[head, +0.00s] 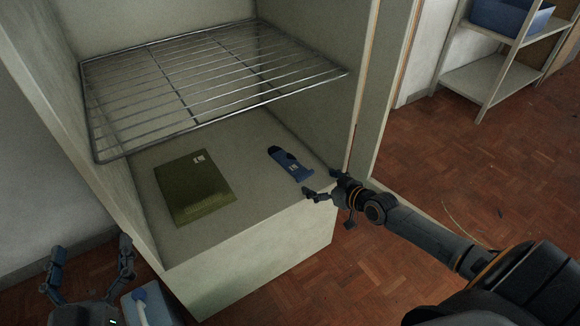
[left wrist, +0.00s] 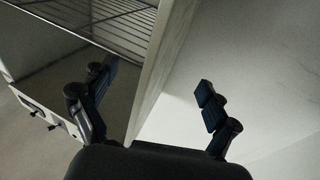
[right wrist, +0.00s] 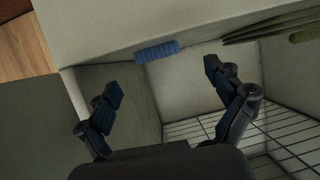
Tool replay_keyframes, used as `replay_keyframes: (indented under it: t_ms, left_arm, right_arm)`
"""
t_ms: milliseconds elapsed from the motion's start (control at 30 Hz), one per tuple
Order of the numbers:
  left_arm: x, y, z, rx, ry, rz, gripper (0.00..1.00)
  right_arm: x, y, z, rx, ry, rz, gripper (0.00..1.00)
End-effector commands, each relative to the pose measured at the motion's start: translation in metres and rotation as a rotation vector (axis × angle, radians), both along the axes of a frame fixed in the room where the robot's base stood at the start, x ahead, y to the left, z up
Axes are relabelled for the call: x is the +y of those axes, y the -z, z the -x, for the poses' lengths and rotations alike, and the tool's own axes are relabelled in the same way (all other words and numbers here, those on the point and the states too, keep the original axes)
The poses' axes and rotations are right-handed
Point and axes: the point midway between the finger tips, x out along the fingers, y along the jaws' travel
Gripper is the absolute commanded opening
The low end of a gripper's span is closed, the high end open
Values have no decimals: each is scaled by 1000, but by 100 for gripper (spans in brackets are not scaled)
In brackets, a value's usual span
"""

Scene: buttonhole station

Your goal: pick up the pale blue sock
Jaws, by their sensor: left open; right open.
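A flat blue item (head: 291,167) with a dark end and a small white mark lies on the cabinet floor, near its right side. It is the only sock-like thing I see, and it looks mid-blue rather than pale. A ribbed blue thing (right wrist: 157,51) in the right wrist view appears to be the same item, ahead of the fingers. My right gripper (head: 322,184) is open and empty at the cabinet's front right edge, close to the blue item but apart from it. My left gripper (head: 91,250) is open and empty, low outside the cabinet's left side.
A green flat packet (head: 195,188) lies left of the blue item. A wire shelf (head: 210,80) spans the cabinet above them. The cabinet side wall (left wrist: 163,70) stands between the left fingers. A pale blue object (head: 150,305) is at bottom left. A shelf unit (head: 490,80) holds a blue bin.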

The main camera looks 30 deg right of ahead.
Motion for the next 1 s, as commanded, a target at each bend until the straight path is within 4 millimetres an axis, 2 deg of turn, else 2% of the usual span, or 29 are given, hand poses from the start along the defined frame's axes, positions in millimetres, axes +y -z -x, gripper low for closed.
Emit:
replay_keyframes:
  t_ms: [267,467,700,833,1000]
  left_arm:
    - [-2,-19,3,-116,7,32,88]
    - [-4,-56,17,-337,21,92,88]
    - [-2,-95,45,-593,34,166,88]
    - [0,-106,57,-680,39,192,88]
    - [0,-111,63,-713,40,202,88]
  right_arm:
    - [0,5,-9,0,1,-1,92]
    - [2,13,-24,-1,1,-1,92]
    - [3,20,-42,-1,1,0,92]
    - [5,22,-49,0,1,-1,92]
    - [6,22,-51,1,0,0,92]
